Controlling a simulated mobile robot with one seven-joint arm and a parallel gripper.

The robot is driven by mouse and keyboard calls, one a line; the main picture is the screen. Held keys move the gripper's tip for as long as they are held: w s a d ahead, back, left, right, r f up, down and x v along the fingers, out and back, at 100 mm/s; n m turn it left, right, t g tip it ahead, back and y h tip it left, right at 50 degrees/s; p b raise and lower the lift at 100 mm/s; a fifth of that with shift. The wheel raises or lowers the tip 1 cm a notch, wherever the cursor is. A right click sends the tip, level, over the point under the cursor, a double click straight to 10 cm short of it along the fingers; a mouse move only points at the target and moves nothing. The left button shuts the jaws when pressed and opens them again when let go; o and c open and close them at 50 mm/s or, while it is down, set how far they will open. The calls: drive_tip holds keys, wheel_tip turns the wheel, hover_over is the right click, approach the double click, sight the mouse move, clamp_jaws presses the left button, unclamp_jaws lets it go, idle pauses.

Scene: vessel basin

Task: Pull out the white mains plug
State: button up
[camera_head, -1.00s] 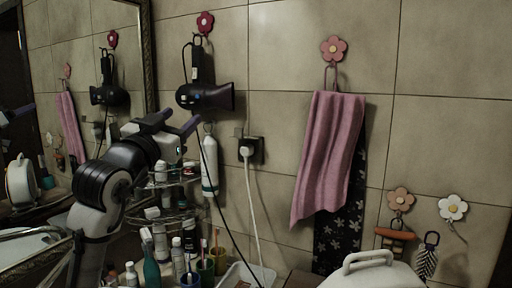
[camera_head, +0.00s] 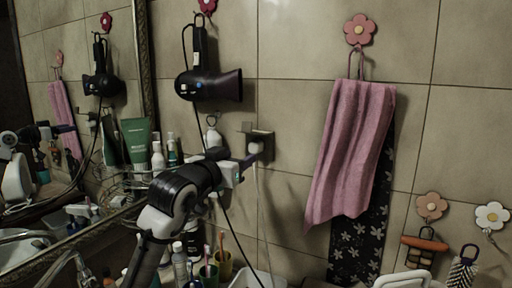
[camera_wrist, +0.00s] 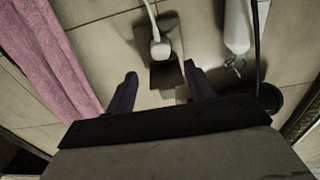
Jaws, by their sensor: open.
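The white mains plug (camera_head: 256,148) sits in a dark wall socket (camera_head: 268,138), with its white cord hanging down the tiles. In the wrist view the plug (camera_wrist: 160,48) and its cord (camera_wrist: 151,14) lie in front of the dark socket plate (camera_wrist: 164,72). My gripper (camera_head: 238,156) is close to the wall, just left of the plug. In the wrist view its two purple fingers (camera_wrist: 160,74) are apart, with the socket plate showing between them. The plug appears just beyond the fingertips, and nothing is held. In the head view a finger partly covers the area below the plug.
A hair dryer (camera_head: 214,86) hangs above my gripper, its dark cable running down past my arm. A pink towel (camera_head: 350,150) hangs right of the socket. Toiletries and cups (camera_head: 225,260) stand below.

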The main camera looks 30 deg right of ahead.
sight(253, 148)
drive_tip(key=shift+p+x, duration=0.55)
drive_tip(key=shift+x, duration=4)
drive_tip(key=shift+c, duration=0.3)
clamp_jaws()
drive_tip(key=shift+b+v, duration=0.7)
drive_tip(key=shift+v, duration=2.3)
drive_tip(key=shift+a, duration=0.1)
